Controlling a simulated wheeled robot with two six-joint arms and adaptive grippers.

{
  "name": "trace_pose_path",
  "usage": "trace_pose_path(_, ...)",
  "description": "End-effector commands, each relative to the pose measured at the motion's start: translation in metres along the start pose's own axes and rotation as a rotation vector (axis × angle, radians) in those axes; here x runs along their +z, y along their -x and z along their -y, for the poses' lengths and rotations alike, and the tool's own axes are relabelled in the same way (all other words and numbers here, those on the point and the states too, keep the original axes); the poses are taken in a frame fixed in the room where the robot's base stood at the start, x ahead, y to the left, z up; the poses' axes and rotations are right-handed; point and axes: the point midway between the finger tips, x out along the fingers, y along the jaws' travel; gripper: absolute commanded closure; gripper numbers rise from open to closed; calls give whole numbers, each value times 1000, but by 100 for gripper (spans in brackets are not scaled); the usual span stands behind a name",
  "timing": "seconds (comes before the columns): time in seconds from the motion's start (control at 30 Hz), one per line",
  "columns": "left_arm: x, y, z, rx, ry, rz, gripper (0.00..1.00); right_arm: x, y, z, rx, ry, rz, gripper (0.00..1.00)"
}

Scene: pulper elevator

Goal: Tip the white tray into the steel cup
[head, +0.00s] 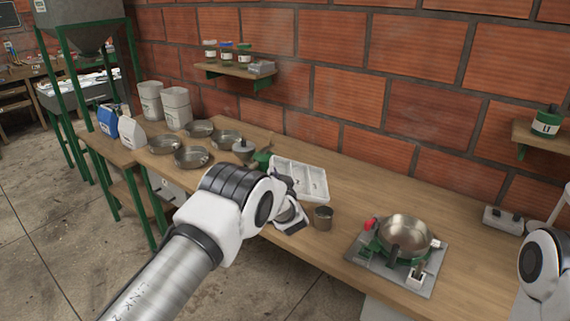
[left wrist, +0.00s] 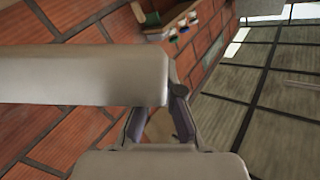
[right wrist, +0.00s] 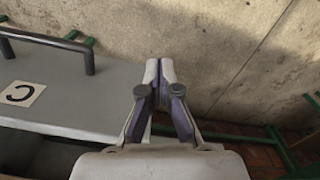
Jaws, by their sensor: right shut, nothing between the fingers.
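The steel cup (head: 323,218) stands upright near the bench's front edge. My left gripper (head: 292,218) is just left of it, above the bench. In the left wrist view a long pale bar, which looks like the side of the white tray (left wrist: 80,75), crosses from the left to the fingers and hides part of them. The fingers appear closed on its end. In the head view I cannot separate this tray clearly from the gripper, and its contents are hidden. My right gripper (right wrist: 160,72) is shut and empty, beside a grey cabinet.
A white compartment tray (head: 312,177) lies on the bench behind the cup. A steel pan (head: 405,232) on a green-and-grey burner stands to the right. Several pans and a scoop lie left. The grey cabinet (right wrist: 80,95) has a dark handle.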

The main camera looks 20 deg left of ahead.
Motion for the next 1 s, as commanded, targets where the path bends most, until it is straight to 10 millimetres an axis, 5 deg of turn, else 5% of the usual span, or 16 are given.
trace_pose_path(0.5,84,-19,-18,148,356,329,100,0,-21,0,0,0,-1,100)
trace_pose_path(1.0,89,-20,-19,162,385,357,100,0,-21,0,0,0,-1,100)
